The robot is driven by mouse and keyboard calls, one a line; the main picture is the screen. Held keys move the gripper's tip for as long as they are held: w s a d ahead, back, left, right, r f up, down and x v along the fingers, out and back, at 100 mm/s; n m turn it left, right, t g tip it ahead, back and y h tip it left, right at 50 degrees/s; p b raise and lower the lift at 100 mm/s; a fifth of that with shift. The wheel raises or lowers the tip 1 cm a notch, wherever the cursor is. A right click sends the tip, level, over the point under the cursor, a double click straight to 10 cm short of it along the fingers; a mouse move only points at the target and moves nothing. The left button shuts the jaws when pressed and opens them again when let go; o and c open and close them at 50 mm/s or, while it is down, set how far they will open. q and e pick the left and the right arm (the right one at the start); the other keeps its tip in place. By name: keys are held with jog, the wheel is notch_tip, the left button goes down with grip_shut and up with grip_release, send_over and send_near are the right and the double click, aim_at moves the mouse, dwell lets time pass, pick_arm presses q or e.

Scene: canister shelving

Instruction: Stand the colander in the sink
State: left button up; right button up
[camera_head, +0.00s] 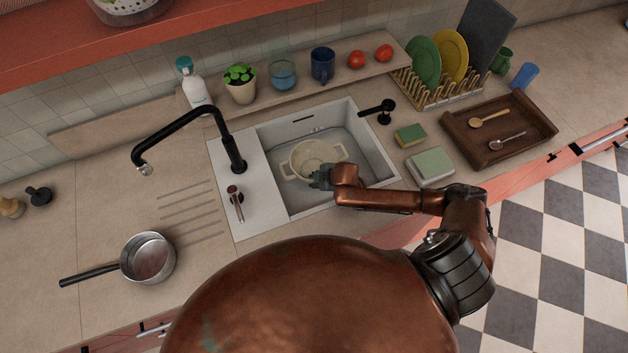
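A cream colander (314,157) with two side handles is inside the white sink (372,141), in the basin's left-middle part. It looks upright, with its open top facing up. I cannot tell whether its base touches the basin floor. My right gripper (316,181) reaches into the sink from the right and is at the colander's near rim. Its fingers are small and dark here, and whether they are closed on the rim does not show. My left gripper is not in view.
A black faucet (233,150) rises left of the basin. A green sponge (410,134) and a pale green block (430,165) lie to the right. A saucepan (148,258) stands front left. A wooden tray (464,142) and dish rack (440,95) stand right. The left counter is mostly clear.

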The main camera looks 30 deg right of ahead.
jog(key=shift+o, duration=0.8)
jog(key=shift+s+f, duration=0.1)
jog(key=shift+d, duration=0.1)
jog(key=v, duration=1.2)
